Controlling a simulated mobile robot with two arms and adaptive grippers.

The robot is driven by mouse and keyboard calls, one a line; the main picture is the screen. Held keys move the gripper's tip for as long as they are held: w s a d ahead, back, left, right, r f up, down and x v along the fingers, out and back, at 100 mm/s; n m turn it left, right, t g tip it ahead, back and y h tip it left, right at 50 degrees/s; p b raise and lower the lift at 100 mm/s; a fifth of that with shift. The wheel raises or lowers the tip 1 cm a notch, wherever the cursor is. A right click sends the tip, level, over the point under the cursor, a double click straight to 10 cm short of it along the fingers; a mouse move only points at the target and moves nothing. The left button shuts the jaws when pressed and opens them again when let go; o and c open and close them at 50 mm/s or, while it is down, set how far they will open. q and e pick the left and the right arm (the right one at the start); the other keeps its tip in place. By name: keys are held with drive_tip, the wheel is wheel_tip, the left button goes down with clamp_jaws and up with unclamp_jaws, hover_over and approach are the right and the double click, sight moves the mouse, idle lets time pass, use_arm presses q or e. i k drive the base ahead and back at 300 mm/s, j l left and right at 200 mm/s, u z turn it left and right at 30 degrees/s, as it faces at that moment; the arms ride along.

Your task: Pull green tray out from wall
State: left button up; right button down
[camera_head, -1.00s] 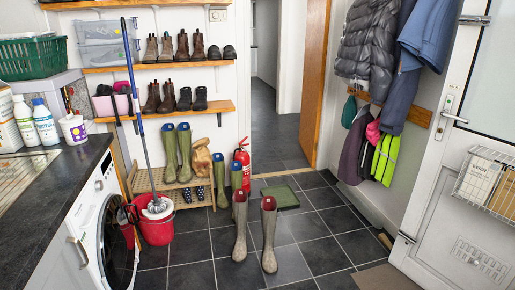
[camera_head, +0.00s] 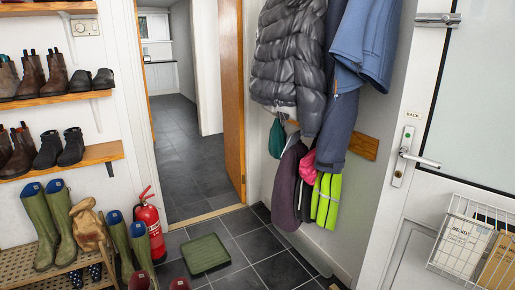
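The green tray (camera_head: 205,255) lies flat on the dark tiled floor, just in front of the open doorway. It is shallow and rectangular with a raised rim. The red fire extinguisher (camera_head: 150,226) stands close to its left, with a small gap between them. Floor tiles show around the tray. Neither of my grippers shows in the head view.
Green wellies (camera_head: 52,222) stand on a low wooden rack (camera_head: 28,275) at left. Coats (camera_head: 288,60) hang on the right wall, beside a white door (camera_head: 395,230). Floor right of the tray is clear.

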sight(204, 253)
drive_tip(key=i+l+u, duration=0.1)
drive_tip(key=i+u, duration=0.25)
drive_tip(key=i, duration=0.15)
drive_tip(key=i+l+u, duration=0.3)
drive_tip(key=i, duration=0.2)
drive_tip(key=i+l+u, duration=0.35)
drive_tip(key=i+j, duration=0.1)
